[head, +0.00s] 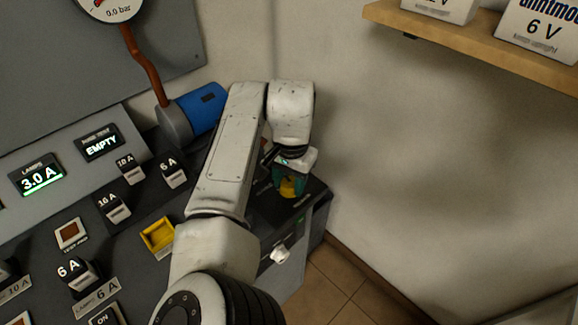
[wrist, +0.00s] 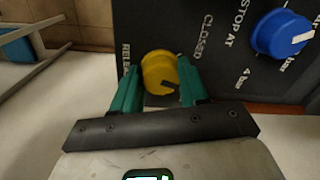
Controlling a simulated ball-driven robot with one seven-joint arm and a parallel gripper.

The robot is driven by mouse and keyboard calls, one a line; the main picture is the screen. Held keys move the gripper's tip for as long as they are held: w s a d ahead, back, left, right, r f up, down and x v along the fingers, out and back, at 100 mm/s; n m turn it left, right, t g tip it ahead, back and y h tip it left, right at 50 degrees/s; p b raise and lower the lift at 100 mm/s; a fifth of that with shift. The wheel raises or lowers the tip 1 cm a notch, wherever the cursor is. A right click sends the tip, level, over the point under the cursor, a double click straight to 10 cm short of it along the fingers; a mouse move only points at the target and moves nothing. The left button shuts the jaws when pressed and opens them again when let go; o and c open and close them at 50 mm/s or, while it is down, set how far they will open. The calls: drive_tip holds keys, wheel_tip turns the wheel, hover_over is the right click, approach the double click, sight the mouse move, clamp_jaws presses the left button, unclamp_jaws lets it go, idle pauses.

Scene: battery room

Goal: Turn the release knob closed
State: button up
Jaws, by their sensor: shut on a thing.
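The yellow release knob (wrist: 160,73) sits on the dark panel face in the wrist view, with the printed words RELEASE and CLOSED beside it. My gripper (wrist: 158,88) has its two teal fingers on either side of the knob, shut on it. In the head view the knob (head: 289,187) shows as a small yellow patch at the panel's right end, partly covered by my gripper (head: 287,181). The pointer of the knob is hard to make out between the fingers.
A blue knob (wrist: 281,34) marked STOP AT stands right of the release knob. The console carries several fuses, an EMPTY display (head: 102,144), a yellow square frame (head: 158,237) and a white knob (head: 280,255). A gauge (head: 108,8) and a wooden shelf (head: 480,38) are above.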

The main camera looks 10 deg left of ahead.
sight(292, 182)
drive_tip(key=n+p, duration=0.6)
drive_tip(key=p, duration=0.1)
drive_tip(key=shift+d+r+p, duration=0.2)
drive_tip(key=shift+p, duration=0.1)
drive_tip(key=n+p, duration=0.2)
drive_tip(key=n, duration=0.1)
drive_tip(key=shift+f+n+p, duration=0.1)
drive_tip(key=shift+n+p, duration=0.2)
drive_tip(key=shift+f+n+p, duration=0.1)
drive_tip(key=shift+n+p, duration=0.6)
drive_tip(key=shift+n, duration=0.5)
drive_tip(key=shift+w, duration=0.1)
drive_tip(key=o, duration=1.1)
drive_tip(key=shift+c, duration=0.2)
wheel_tip(292, 182, up, 11)
drive_tip(key=shift+b, duration=0.4)
